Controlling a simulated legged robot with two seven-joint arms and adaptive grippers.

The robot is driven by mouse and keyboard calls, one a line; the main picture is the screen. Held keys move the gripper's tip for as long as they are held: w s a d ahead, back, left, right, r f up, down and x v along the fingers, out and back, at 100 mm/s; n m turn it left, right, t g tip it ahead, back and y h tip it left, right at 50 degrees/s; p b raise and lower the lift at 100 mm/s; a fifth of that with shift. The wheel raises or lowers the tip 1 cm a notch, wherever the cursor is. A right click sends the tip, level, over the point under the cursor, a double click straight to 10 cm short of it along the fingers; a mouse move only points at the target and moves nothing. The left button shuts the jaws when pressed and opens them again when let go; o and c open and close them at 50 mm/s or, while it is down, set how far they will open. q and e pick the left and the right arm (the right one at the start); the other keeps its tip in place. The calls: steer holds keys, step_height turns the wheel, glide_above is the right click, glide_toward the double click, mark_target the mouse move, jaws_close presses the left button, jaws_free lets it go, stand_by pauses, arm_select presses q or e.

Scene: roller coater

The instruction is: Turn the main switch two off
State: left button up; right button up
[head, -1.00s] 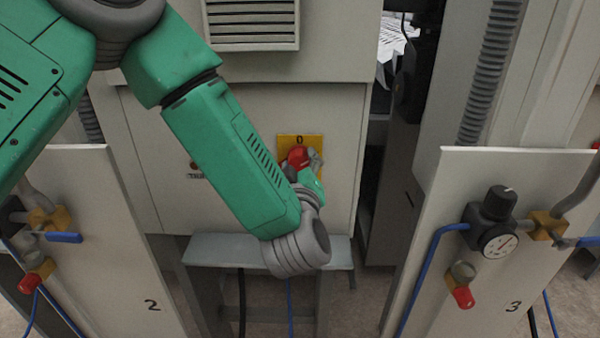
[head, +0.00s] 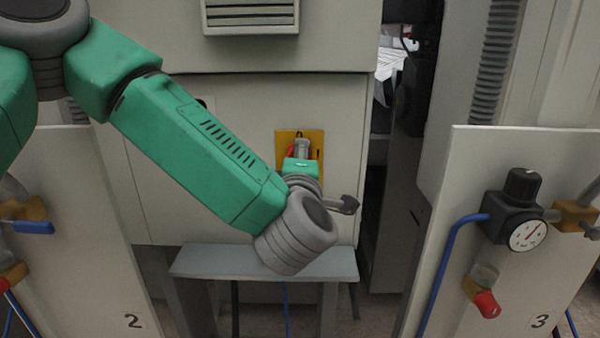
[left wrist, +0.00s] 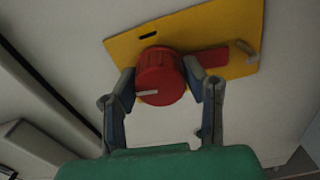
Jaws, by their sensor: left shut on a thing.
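The main switch is a red round knob (left wrist: 160,76) on a yellow plate (left wrist: 195,30) fixed to a pale cabinet. In the left wrist view the knob's white mark points left, and a red bar sticks out to its right. A short black mark shows on the plate. My left gripper (left wrist: 163,80) has one finger on each side of the knob and is shut on it. In the head view the yellow plate (head: 284,140) is at the middle, and my left gripper (head: 302,152) covers most of the knob. My right gripper is not in view.
A grey bench (head: 215,260) stands below the switch. A white panel marked 2 (head: 100,230) is at the left, and one marked 3 (head: 440,200) at the right carries a gauge (head: 527,234) and a blue hose. A vent (head: 250,15) sits above the switch.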

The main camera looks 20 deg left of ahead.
arm_select(q)
steer(key=shift+n+b, duration=0.5)
steer(key=shift+n, duration=0.2)
steer(key=o, duration=1.1)
steer(key=shift+w+f, duration=0.1)
steer(key=shift+w, duration=0.1)
steer(key=shift+s+d, duration=0.1)
steer(key=shift+s, duration=0.4)
steer(key=v, duration=1.1)
